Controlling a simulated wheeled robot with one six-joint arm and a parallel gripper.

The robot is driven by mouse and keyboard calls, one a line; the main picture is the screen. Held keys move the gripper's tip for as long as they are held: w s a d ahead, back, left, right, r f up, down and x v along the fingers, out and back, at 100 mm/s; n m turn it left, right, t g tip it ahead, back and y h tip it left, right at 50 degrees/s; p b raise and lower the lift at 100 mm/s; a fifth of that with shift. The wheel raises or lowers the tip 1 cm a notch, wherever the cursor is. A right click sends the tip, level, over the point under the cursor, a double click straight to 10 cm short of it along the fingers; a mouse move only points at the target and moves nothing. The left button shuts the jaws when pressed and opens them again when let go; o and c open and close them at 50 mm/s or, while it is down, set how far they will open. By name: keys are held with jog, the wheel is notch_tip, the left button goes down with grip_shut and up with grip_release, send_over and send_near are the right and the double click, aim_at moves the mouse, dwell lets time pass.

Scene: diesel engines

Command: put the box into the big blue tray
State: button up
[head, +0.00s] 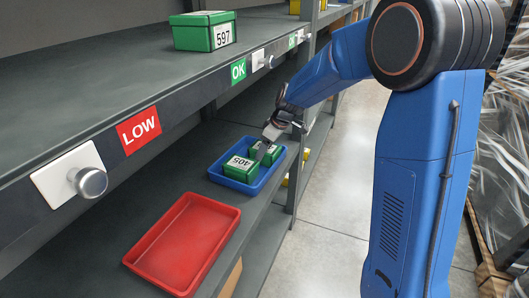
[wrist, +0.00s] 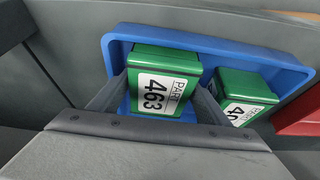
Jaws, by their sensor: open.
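The blue tray (head: 231,183) sits on the lower shelf with two green boxes in it; its blue wall also shows in the wrist view (wrist: 225,43). My gripper (head: 268,145) is at the tray's far part, over the green box labelled 463 (wrist: 165,62). In the wrist view my fingers (wrist: 155,103) are apart, one on each side of this box; I cannot tell whether they touch it. The second green box, labelled 405 (head: 240,167), lies beside it, outside the fingers. In the head view my gripper partly hides box 463.
An empty red tray (head: 183,245) lies nearer on the same shelf. A green box labelled 597 (head: 203,32) stands on the upper shelf. That shelf's front edge carries a knob (head: 91,182) and LOW and OK signs. Wrapped goods (head: 500,150) stand at the right.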

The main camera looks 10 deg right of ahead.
jog(key=shift+r, duration=0.1)
jog(key=v, duration=1.1)
jog(key=shift+r, duration=0.15)
jog(key=shift+s+d+r, duration=0.2)
jog(key=shift+s+r, duration=0.1)
jog(key=shift+r, duration=0.15)
jog(key=s+d+r+m+t+h, duration=0.1)
jog(key=s+d+r+m, duration=0.15)
jog(key=s, duration=0.75)
jog(key=s+d+r+m+h, duration=0.1)
jog(key=s+d+m, duration=0.2)
jog(key=s, duration=0.7)
jog(key=s+d+f+m, duration=0.2)
jog(key=s, duration=0.7)
jog(key=s+d+f+m+t+h, duration=0.1)
jog(key=s+d+f+m, duration=0.1)
jog(key=s, duration=0.7)
jog(key=shift+s+d+f+m+h, duration=0.35)
jog(key=shift+f+m, duration=0.2)
jog(key=shift+f, duration=0.1)
